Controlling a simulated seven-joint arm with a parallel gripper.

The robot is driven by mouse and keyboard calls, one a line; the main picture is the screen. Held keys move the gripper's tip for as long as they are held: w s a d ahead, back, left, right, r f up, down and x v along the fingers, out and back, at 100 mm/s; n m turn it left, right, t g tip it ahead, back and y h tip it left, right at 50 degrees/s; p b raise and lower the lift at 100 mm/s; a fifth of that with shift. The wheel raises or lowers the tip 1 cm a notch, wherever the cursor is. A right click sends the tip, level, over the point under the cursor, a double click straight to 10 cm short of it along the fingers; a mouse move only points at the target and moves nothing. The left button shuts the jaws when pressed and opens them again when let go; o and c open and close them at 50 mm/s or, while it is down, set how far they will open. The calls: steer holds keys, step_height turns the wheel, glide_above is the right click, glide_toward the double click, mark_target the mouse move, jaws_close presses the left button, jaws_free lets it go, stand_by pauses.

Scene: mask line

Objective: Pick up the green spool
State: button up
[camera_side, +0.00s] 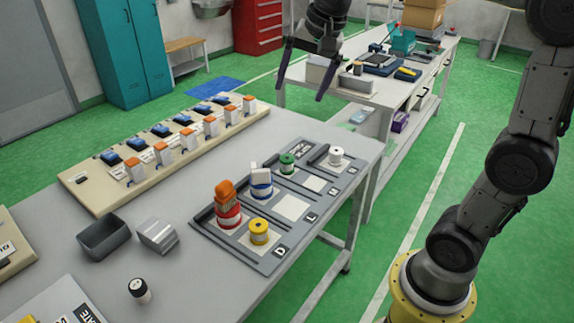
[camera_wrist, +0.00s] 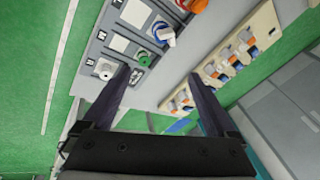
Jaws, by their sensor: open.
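My gripper (camera_side: 305,88) is open and empty. In the side view it hangs high above and behind the tray, apart from the spool. In the wrist view both dark fingers of my gripper (camera_wrist: 158,72) are spread wide with nothing between them.
A white spool (camera_side: 336,154), a blue spool (camera_side: 261,190) with a white piece on it, a red spool (camera_side: 228,218) under an orange piece, and a yellow spool (camera_side: 259,231) share the tray. A beige rack (camera_side: 100,198) lies left. Two grey bins stand front left.

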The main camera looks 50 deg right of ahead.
steer(key=w+d+f+m+g, duration=0.1)
steer(key=w+d+f+m, duration=0.1)
steer(key=w+d+f, duration=0.35)
steer(key=m+g, duration=0.3)
glide_above(287, 158)
step_height(287, 158, down, 16)
steer(key=shift+y, duration=0.3)
steer(key=f, duration=0.7)
steer(key=shift+s, duration=0.2)
steer(key=shift+w+f, duration=0.15)
steer(key=shift+f, duration=1.25)
steer(key=shift+w+f, duration=0.1)
steer(key=shift+f, duration=1.3)
jaws_close()
steer(key=shift+r, duration=0.1)
